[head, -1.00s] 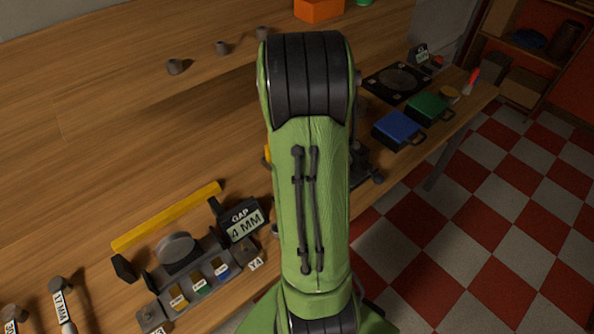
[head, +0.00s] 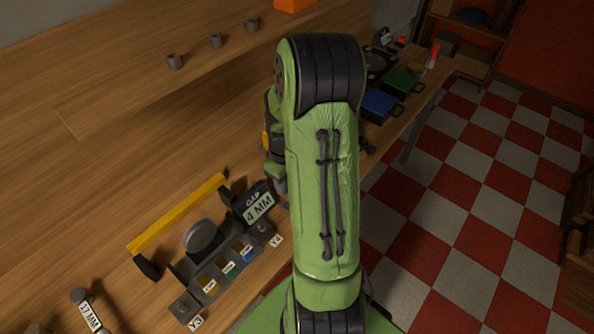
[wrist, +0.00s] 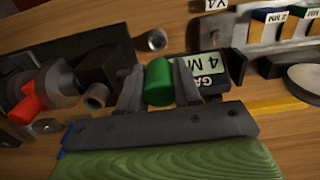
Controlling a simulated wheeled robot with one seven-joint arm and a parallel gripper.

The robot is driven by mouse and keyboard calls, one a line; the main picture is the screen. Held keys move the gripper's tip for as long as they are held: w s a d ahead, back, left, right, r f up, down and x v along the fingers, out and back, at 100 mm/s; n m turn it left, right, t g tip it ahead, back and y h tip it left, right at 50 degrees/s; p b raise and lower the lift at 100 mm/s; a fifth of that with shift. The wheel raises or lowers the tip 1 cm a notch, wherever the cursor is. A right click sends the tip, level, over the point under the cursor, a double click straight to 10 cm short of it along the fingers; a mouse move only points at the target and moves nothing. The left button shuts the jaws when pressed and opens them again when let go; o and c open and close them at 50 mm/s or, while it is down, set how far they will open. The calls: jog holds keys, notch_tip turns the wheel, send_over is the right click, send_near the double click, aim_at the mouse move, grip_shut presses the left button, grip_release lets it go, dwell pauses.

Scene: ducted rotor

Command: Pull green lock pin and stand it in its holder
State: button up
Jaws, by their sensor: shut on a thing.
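The green lock pin (wrist: 158,82) shows in the wrist view as a short green cylinder between the two grey fingers of my gripper (wrist: 159,88). The gripper is shut on it. The pin's lower end is hidden by the gripper body. A small grey hollow cylinder (wrist: 153,40) stands on the wood just beyond the pin, apart from it. Another grey hollow piece (wrist: 97,96) is left of the fingers. I cannot tell whether either is the pin's holder. In the head view my green arm hides the gripper and the pin.
The gap gauge reading 4 MM (head: 259,207) stands beside the rack (head: 225,268) with coloured tags. A yellow bar (head: 178,213) lies behind the rack. A dark fixture with a red part (wrist: 28,104) is at the wrist view's left. Blue (head: 381,106) and green (head: 403,82) boxes stand farther along the bench.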

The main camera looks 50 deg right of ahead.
jog(key=shift+d+f, duration=0.15)
jog(key=shift+d, duration=0.25)
jog(key=shift+a+f, duration=0.15)
jog(key=shift+a, duration=0.05)
notch_tip(320, 180, down, 5)
jog(key=b, duration=0.5)
jog(key=shift+f, duration=0.1)
jog(key=shift+f, duration=0.1)
jog(key=shift+f+b, duration=1.5)
jog(key=shift+f, duration=0.15)
jog(key=shift+r, duration=0.15)
jog(key=shift+r+p, duration=1.25)
jog(key=shift+r, duration=0.1)
jog(key=shift+f, duration=0.2)
jog(key=shift+f+b, duration=1.3)
jog(key=shift+b, duration=0.05)
